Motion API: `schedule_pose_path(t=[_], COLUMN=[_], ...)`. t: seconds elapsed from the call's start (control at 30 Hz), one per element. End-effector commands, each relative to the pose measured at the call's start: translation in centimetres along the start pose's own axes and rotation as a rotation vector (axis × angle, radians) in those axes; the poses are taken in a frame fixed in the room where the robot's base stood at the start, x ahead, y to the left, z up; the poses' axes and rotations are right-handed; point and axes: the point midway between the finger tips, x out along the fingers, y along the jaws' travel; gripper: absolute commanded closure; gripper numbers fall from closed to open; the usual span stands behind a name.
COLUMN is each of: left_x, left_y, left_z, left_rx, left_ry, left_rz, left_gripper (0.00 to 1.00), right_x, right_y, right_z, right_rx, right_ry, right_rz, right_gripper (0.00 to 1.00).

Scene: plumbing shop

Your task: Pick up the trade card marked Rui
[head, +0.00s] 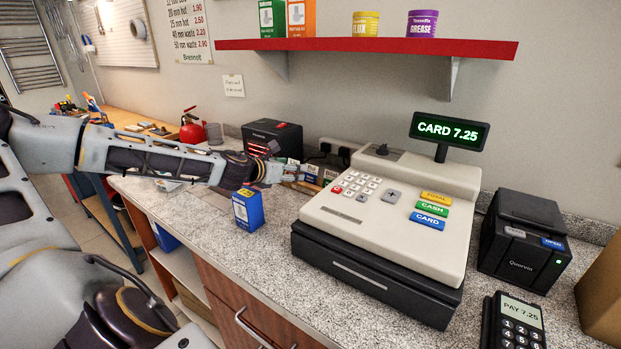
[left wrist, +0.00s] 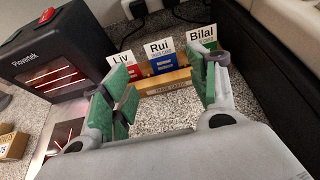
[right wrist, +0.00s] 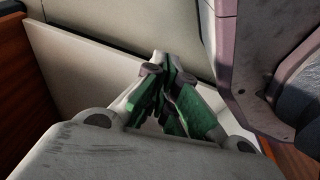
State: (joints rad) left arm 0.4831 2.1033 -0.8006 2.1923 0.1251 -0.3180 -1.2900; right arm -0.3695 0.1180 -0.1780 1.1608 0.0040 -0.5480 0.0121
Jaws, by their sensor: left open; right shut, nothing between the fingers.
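The trade card marked Rui (left wrist: 162,55) is white and blue and stands in the middle of a wooden card holder (left wrist: 163,87) in the left wrist view. The Liv card (left wrist: 123,65) with red is on its left and the Bilal card (left wrist: 202,37) with green is on its right. My left gripper (left wrist: 166,80) is open and empty, in front of the holder, with its green-padded fingers framing the Rui card. The left finger partly overlaps the Liv card. My right gripper (right wrist: 165,68) is shut and empty in the right wrist view, away from the cards.
A black scanner-like box (head: 272,138) stands behind my left arm. A blue box (head: 247,209) is on the counter in front. The cash register (head: 390,208) is right of the holder. A power socket (head: 334,152) with plugs is on the wall behind.

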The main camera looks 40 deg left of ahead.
Motion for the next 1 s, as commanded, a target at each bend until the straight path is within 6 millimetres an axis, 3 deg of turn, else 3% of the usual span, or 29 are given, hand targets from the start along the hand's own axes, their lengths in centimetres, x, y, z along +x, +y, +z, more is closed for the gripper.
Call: schedule_pose_path(t=[1.0], left_x=[6.7], left_y=[-0.1], left_z=[-0.1], left_rx=[-0.002], left_ry=[0.001], left_rz=[-0.001], left_gripper=[0.41], right_x=[0.5], right_y=[0.5], right_z=[1.4], right_rx=[-0.002], right_ry=[-0.001], right_rz=[0.005], right_gripper=[1.0])
